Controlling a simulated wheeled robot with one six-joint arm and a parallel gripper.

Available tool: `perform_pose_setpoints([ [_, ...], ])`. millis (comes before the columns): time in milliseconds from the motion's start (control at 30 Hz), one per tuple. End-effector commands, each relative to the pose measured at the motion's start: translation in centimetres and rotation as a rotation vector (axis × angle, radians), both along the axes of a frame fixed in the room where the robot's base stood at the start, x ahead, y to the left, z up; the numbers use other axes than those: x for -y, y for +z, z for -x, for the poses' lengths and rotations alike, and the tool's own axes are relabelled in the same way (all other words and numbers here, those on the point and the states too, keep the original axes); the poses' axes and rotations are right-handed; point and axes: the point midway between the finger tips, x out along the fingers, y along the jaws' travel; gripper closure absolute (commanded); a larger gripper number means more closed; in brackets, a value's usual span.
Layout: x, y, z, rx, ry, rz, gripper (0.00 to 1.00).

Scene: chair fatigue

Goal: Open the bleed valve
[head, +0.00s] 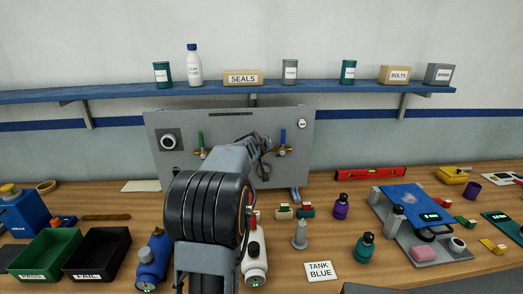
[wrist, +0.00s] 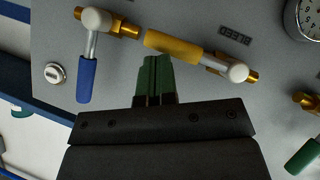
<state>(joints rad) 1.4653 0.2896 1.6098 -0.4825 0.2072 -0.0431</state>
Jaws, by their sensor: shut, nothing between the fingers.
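The grey valve panel (head: 300,170) stands on the bench at the back. In the wrist view, turned upside down, the bleed valve's yellow lever (wrist: 173,46) lies nearly in line with its brass fittings, near the BLEED label (wrist: 235,35). My gripper (wrist: 155,60) is shut and empty, its green fingertips just at the yellow lever's lower edge; I cannot tell whether they touch. A blue lever (wrist: 86,80) and a green lever (wrist: 303,157) flank it, and both stand up from their valves in the head view. My arm hides the yellow lever in the head view.
A dial gauge (wrist: 304,18) is on the panel beyond the label, and a white round knob (wrist: 54,73) is near the blue lever. Bottles, bins (head: 45,255) and a blue-topped fixture (head: 405,198) crowd the bench. A shelf (head: 120,95) runs above the panel.

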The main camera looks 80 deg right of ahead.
Motion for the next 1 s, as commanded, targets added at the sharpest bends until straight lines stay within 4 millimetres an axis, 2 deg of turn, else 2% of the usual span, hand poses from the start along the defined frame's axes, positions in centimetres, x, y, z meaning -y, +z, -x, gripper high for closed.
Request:
perform_pose_setpoints([
  [267,-0.1,0.0,0.0,-0.001,0.000,-0.004,1.00],
  [367,-0.2,1.1,-0.1,0.000,0.002,-0.003,1.00],
  [567,-1.0,5.2,-0.5,0.000,0.011,0.001,1.00],
  [633,-2.4,5.1,0.0,0.001,0.009,0.002,1.00],
  [800,-5.1,6.9,0.8,0.001,0.010,0.003,1.00],
  [1000,-7.4,8.4,1.6,0.001,0.009,0.002,1.00],
])
